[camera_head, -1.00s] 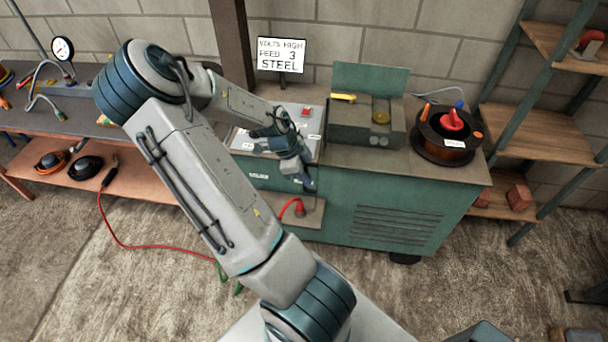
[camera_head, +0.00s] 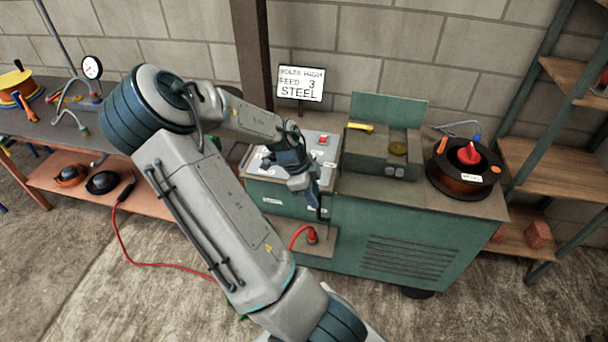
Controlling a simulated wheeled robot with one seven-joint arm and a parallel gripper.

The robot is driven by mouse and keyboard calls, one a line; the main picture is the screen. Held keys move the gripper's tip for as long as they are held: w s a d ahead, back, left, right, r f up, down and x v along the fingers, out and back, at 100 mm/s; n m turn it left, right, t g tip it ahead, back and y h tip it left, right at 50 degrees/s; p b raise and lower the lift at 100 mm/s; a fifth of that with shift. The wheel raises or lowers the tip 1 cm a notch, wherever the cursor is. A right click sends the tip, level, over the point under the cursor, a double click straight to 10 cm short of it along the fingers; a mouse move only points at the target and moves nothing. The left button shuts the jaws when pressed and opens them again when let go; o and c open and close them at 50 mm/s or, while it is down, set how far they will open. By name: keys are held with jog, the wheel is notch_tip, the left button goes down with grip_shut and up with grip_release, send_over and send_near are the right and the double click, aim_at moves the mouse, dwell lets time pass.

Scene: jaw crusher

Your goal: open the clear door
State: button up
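A green machine cabinet (camera_head: 418,240) stands against the wall. A grey control panel (camera_head: 318,150) with a red button is on its left part. A grey housing (camera_head: 380,155) with a yellow handle and a round brass-coloured part sits on top, with a green plate upright behind it. I cannot make out a clear door for certain. My gripper (camera_head: 320,205) points down at the cabinet's left front, below the control panel. My arm and wrist hide part of the panel and front. The fingers are small and dark, so I cannot see whether they are parted or touching anything.
A wire spool (camera_head: 463,170) with a red top sits on the cabinet's right end. A sign (camera_head: 301,84) stands behind the panel. A red plug (camera_head: 312,235) is on the low ledge below my gripper. A workbench (camera_head: 60,130) is left, wooden shelves (camera_head: 545,163) right.

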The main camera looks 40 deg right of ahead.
jog(key=v, duration=0.9)
jog(key=shift+r, duration=0.25)
jog(key=shift+w+a, duration=0.1)
jog(key=s+a+r+n+t+y, duration=0.1)
jog(key=a+r+n+t+y, duration=0.25)
jog(key=a+n, duration=0.95)
jog(key=s+a+r+n+t, duration=0.3)
jog(key=s+a+r+n, duration=0.5)
jog(key=a+n, duration=0.4)
jog(key=shift+s+a+r+n+t+h, duration=0.3)
jog(key=shift+s+r+n+t+h, duration=0.15)
jog(key=shift+n, duration=1.25)
jog(key=shift+d, duration=0.15)
